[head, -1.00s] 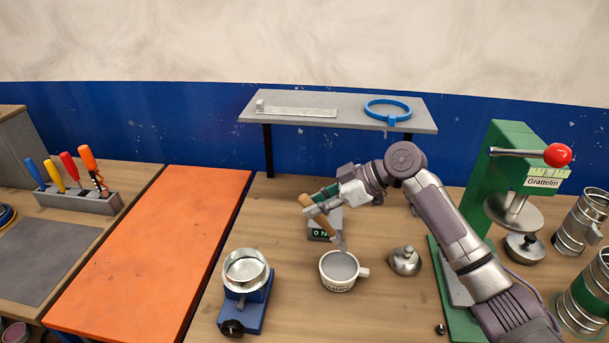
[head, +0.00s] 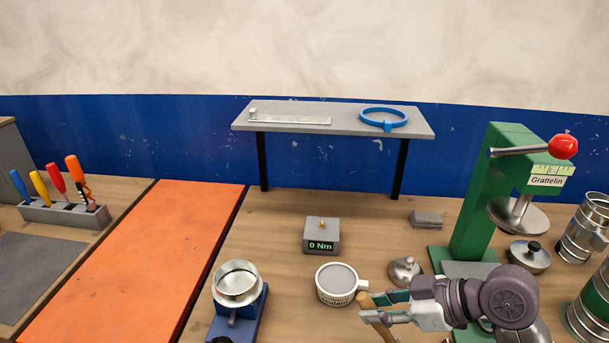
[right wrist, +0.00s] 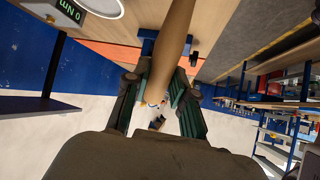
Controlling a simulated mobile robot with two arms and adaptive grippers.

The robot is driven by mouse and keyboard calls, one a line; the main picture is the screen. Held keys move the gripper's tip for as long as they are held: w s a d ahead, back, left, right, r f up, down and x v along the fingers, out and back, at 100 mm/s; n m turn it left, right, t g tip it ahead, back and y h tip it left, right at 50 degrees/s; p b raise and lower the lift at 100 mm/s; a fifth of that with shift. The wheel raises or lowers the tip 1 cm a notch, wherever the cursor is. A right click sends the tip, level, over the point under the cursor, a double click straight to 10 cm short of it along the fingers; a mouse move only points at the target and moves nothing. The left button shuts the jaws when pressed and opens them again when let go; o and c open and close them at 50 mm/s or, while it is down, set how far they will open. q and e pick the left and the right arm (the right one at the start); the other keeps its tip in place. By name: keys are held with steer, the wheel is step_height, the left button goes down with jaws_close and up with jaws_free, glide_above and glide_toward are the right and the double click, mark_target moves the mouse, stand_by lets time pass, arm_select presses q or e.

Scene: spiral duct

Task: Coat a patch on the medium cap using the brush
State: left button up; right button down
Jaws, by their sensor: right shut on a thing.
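My right gripper (head: 372,308) is shut on the brush's wooden handle (head: 378,324), low at the front of the bench. The handle also shows between the fingers in the right wrist view (right wrist: 172,45). The brush's bristles are out of sight in the head view. A white pot labelled sealant (head: 331,297), filled with grey, stands just left of the gripper. One metal cap with a knob (head: 405,271) sits behind the gripper. Another cap with a dark knob (head: 528,257) is at the green press. I cannot tell which is the medium one. My left gripper is not in view.
A blue clamp stand (head: 250,318) holds a metal ring (head: 237,283) to the left. A torque display (head: 321,236) stands behind the pot. The green press (head: 481,215) and metal ducts (head: 585,230) are at right. The orange mat (head: 140,260) is clear.

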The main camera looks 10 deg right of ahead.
steer(key=shift+w+a, duration=0.15)
steer(key=shift+a, duration=0.2)
steer(key=a+r+n+y+p, duration=0.1)
steer(key=a+n+y+p, duration=0.15)
steer(key=a+n, duration=1)
steer(key=s+a+r+n+g+y, duration=0.1)
steer(key=s+a+y, duration=0.25)
steer(key=a, duration=0.55)
steer(key=s+a+r+n+y, duration=0.1)
steer(key=s+a+y, duration=0.1)
steer(key=s+a, duration=0.45)
steer(key=w+b, duration=0.1)
steer(key=w, duration=0.6)
steer(key=shift+r, duration=0.15)
steer(key=shift+w+d+b, duration=0.25)
steer(key=shift+w+b, duration=0.8)
steer(key=shift+b, duration=0.05)
